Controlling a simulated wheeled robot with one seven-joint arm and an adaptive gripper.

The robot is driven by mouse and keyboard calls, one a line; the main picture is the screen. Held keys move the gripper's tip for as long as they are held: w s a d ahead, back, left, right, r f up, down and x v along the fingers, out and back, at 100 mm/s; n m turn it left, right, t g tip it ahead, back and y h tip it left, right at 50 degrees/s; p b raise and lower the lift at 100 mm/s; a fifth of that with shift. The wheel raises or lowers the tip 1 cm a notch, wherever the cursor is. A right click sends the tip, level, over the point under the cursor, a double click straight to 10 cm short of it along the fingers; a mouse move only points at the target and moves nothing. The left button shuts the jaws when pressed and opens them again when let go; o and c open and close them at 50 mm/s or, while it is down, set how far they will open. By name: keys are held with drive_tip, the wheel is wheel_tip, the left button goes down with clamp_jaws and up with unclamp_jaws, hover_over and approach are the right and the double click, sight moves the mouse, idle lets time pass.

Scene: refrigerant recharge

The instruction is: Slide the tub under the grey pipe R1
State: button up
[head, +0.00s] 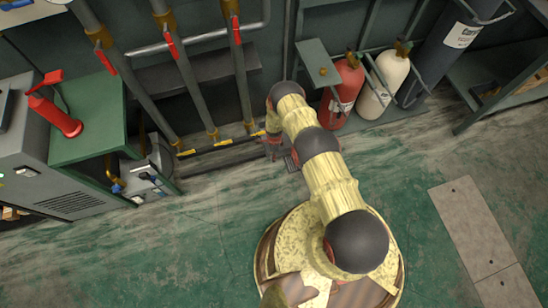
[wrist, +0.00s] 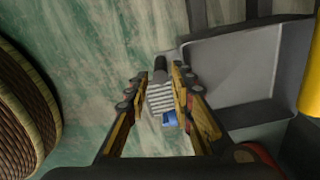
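My gripper (wrist: 160,72) has its two fingers apart, pointing down at the floor. Between them show a grey ribbed piece (wrist: 160,97), a dark stub (wrist: 160,64) and a small blue part; I see no finger touching them. A grey open tray-like tub (wrist: 236,47) with a raised rim lies just right of the fingers, its near part hidden by the right finger. In the head view my gripper (head: 275,150) is low by the floor, right of the pipe ends. Upright grey pipes with red valve handles, including one (head: 240,80), stand there; I cannot read which is R1.
A red cylinder (head: 343,92) and a cream cylinder (head: 384,84) stand in a rack to the right. A green bench (head: 90,140) with a red tool (head: 54,112) is at the left. A yellow upright (wrist: 310,85) is at the wrist view's right edge. The front floor is open.

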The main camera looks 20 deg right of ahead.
drive_tip(key=shift+w+f+b, duration=0.1)
drive_tip(key=shift+f+b, duration=0.4)
drive_tip(key=shift+f, duration=1.1)
drive_tip(key=shift+c, duration=0.7)
clamp_jaws()
